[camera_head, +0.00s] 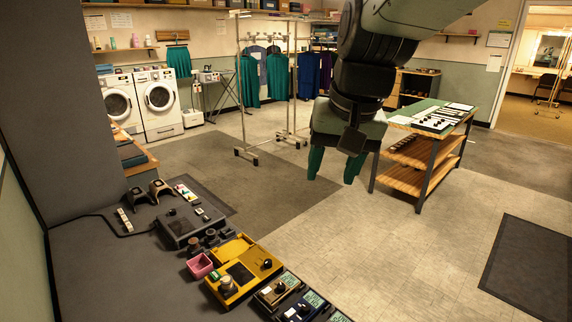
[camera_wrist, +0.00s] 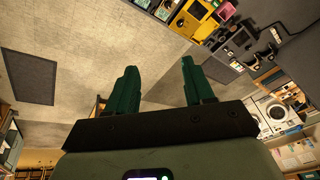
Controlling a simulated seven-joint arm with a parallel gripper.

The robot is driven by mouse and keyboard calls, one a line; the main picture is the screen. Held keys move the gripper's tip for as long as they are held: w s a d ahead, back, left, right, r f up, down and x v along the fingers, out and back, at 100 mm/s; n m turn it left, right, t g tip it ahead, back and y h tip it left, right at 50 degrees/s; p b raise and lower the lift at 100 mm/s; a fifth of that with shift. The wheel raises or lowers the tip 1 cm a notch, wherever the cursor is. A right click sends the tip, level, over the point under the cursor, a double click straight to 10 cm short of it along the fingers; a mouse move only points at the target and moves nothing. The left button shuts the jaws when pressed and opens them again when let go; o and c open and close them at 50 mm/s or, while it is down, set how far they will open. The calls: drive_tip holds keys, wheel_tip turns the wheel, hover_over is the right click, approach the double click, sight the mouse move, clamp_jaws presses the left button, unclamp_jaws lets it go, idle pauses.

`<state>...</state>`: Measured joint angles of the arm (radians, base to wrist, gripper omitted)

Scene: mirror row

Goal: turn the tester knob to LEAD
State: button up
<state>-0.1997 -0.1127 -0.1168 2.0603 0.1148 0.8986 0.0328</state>
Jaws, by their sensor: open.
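A yellow boxy unit (camera_head: 243,249) with a dark screen, a large pale-topped knob (camera_head: 227,287) and a smaller black knob (camera_head: 267,264) lies on the dark counter. It also shows at the top of the wrist view (camera_wrist: 178,20). A dark grey unit (camera_head: 182,230) with a screen and knob lies behind it. I cannot tell for certain which unit is the tester; no LEAD label or knob setting is readable. My gripper (camera_head: 334,172) has two green fingers, apart and empty, over the floor well right of the counter. It also shows in the wrist view (camera_wrist: 158,66).
A pink open box (camera_head: 199,266) and small dark knobs sit beside the yellow unit. Several small boxes (camera_head: 285,298) line the counter's front. A cable (camera_head: 112,226) runs along the counter. A green-topped wooden cart (camera_head: 420,152) stands behind the gripper; open floor lies between.

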drive_tip(key=w+a+f+g, duration=0.1)
drive_tip(key=w+a+f, duration=0.2)
drive_tip(key=w+f, duration=0.3)
drive_tip(key=g+h, duration=0.1)
drive_tip(key=g, duration=0.1)
hover_over(268, 261)
wheel_tip(268, 261, down, 23)
wheel_tip(268, 261, down, 11)
drive_tip(key=shift+f, duration=0.2)
clamp_jaws()
